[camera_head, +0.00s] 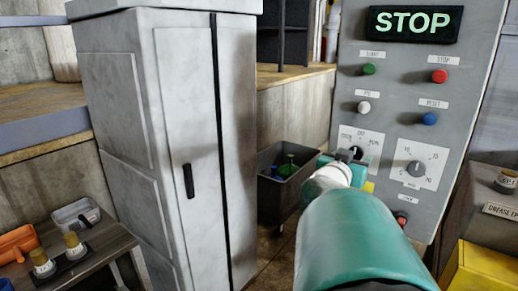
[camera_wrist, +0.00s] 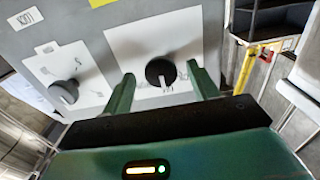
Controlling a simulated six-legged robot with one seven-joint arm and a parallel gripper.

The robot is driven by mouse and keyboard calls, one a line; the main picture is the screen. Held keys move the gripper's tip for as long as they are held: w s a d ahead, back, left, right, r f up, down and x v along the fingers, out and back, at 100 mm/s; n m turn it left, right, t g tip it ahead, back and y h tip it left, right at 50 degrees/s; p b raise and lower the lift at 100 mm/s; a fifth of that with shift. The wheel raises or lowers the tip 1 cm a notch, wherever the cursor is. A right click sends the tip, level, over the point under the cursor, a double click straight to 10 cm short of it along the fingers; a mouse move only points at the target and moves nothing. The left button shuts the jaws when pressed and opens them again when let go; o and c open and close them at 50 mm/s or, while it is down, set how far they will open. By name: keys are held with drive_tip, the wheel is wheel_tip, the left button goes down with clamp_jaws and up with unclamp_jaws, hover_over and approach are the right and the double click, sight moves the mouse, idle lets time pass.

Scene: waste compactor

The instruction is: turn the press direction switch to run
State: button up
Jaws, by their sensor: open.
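The press direction switch (camera_wrist: 160,72) is a round black knob with a light pointer mark, on a white label plate (camera_wrist: 140,40) of the grey control panel. In the wrist view its pointer faces down the picture, toward my palm. My gripper (camera_wrist: 161,76) is open, with one green finger on each side of the knob. I cannot tell whether either finger touches it. In the head view my gripper (camera_head: 345,160) is at the switch (camera_head: 357,151) and partly hides it. The plate's small lettering is hard to read.
A second dial (camera_head: 417,168) sits just right of the switch. Above are green (camera_head: 369,69), red (camera_head: 440,76), white (camera_head: 364,107) and blue (camera_head: 429,118) buttons and a lit STOP sign (camera_head: 414,23). A grey cabinet (camera_head: 165,120) stands left; a dark bin (camera_head: 285,190) is between.

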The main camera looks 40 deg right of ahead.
drive_tip(key=shift+a+r, duration=0.15)
drive_tip(key=shift+a, duration=0.05)
drive_tip(key=shift+d, duration=0.45)
drive_tip(key=shift+a, duration=0.25)
drive_tip(key=shift+d, duration=0.1)
drive_tip(key=shift+c, duration=1.4)
drive_tip(key=c, duration=0.7)
